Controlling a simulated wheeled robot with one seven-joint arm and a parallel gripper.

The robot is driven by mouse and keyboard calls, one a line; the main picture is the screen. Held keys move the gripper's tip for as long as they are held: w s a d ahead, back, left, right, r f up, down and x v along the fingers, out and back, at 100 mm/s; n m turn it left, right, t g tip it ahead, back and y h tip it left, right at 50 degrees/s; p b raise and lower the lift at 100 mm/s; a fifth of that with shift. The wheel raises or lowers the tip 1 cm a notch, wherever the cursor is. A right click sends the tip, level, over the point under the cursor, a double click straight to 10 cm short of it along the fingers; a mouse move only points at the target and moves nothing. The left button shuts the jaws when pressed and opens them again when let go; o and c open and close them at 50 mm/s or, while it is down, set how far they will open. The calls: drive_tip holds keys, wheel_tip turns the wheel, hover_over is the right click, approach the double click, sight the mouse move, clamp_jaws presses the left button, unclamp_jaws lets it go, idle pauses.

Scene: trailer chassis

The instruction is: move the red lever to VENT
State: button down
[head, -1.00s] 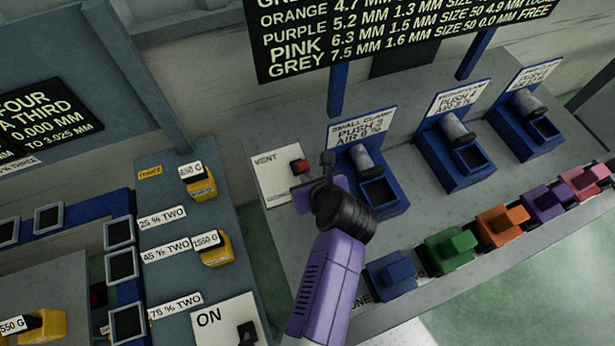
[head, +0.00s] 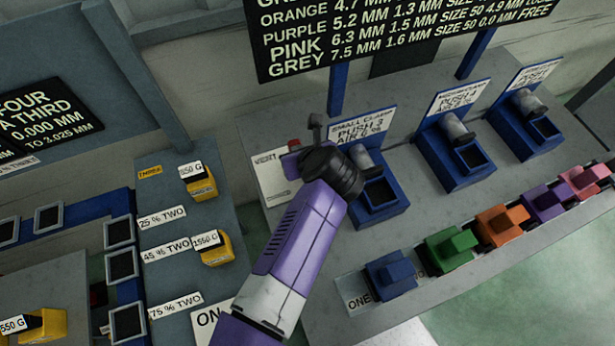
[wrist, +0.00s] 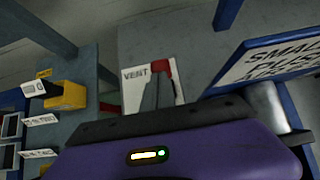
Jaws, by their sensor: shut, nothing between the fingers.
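The red lever (head: 294,145) shows as a small red knob at the upper right edge of a white plate (head: 270,180) marked VENT in the head view. VENT is printed at the plate's top, level with the knob in the wrist view. My purple gripper (head: 291,164) is just in front of the knob and hides the lever's lower part. In the wrist view my dark fingers (wrist: 157,86) are shut and empty, their tips at or very near the red knob (wrist: 162,68). I cannot tell whether they touch.
A blue small clamp stand (head: 382,195) is close right of my wrist. More blue stands (head: 455,165) and a row of coloured blocks (head: 450,248) lie further right. A grey bench with yellow weights (head: 200,184) is at the left.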

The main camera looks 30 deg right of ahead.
sight(292, 142)
drive_tip(key=shift+w+d+r, duration=0.1)
drive_tip(key=shift+w+d, duration=0.15)
drive_tip(key=shift+w, duration=1.05)
drive_tip(key=shift+w+d, duration=0.2)
drive_tip(key=shift+w, duration=1.05)
drive_tip(key=shift+w+d, duration=0.1)
drive_tip(key=shift+w, duration=0.1)
drive_tip(key=shift+s+a+r, duration=0.2)
drive_tip(key=shift+s+r, duration=0.2)
drive_tip(key=shift+s, duration=0.15)
drive_tip(key=v, duration=0.3)
drive_tip(key=shift+s+f, duration=0.15)
drive_tip(key=shift+s, duration=0.15)
wheel_tip(292, 142, up, 9)
drive_tip(key=w+b, duration=0.1)
drive_tip(key=w, duration=0.1)
drive_tip(key=shift+w+d, duration=0.3)
drive_tip(key=shift+w, duration=0.1)
